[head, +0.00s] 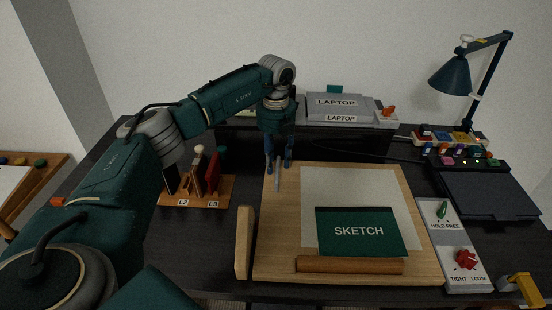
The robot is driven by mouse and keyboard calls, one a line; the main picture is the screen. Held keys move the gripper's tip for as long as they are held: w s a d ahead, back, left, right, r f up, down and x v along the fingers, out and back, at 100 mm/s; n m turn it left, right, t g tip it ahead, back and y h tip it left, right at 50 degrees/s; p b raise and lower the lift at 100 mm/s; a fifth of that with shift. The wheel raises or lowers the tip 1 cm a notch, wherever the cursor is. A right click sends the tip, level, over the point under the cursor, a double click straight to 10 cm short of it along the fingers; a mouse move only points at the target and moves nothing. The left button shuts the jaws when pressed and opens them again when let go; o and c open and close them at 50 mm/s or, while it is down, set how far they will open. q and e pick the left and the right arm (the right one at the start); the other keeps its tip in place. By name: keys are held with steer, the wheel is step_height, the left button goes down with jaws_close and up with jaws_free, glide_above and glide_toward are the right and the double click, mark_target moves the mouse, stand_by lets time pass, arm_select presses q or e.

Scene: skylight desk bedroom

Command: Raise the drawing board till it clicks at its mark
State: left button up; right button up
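The drawing board (422,256) is a light wooden panel lying flat, or nearly so, on the dark desk. A pale sheet (326,186) and a green book marked SKETCH (345,246) lie on it. A brown bar (350,265) runs along its front. A wooden upright piece (244,240) stands beside its left edge; I see no clear mark on it. My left gripper (278,172) points down over the board's back left corner, its fingers apart. A slim grey piece (277,184) shows between or just behind them; contact is unclear. My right gripper is not in view.
Right of the board, a grey panel (449,263) has a green knob (442,210) labelled HOLD FREE and a red knob (466,260) labelled TIGHT LOOSE. A wooden rack (213,196) stands left, a laptop (338,104) behind, a lamp (453,77) and dark tablet (487,193) right.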

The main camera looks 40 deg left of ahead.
arm_select(q)
steer(key=shift+f, duration=0.4)
steer(key=shift+c, duration=0.5)
jaws_close()
steer(key=shift+r, duration=0.1)
